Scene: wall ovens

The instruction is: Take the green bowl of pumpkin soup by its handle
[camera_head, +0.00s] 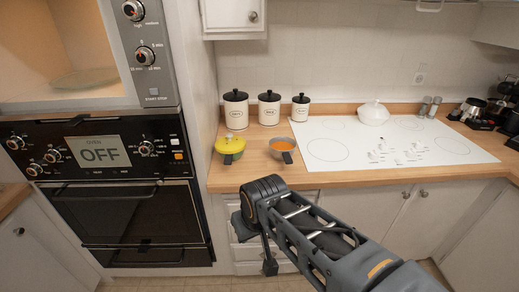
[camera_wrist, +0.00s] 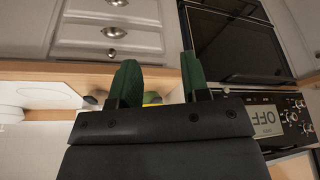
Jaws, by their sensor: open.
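In the head view my wrist is in front of the counter, below the bowls, and touches neither.
Three cream canisters with black lids (camera_head: 269,108) stand behind the bowls. A white hob (camera_head: 400,140) with a white lidded pot (camera_head: 373,113) lies to the right. The wall oven (camera_head: 110,155) stands left. Drawers and cabinets (camera_head: 380,206) front the counter (camera_head: 220,180).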

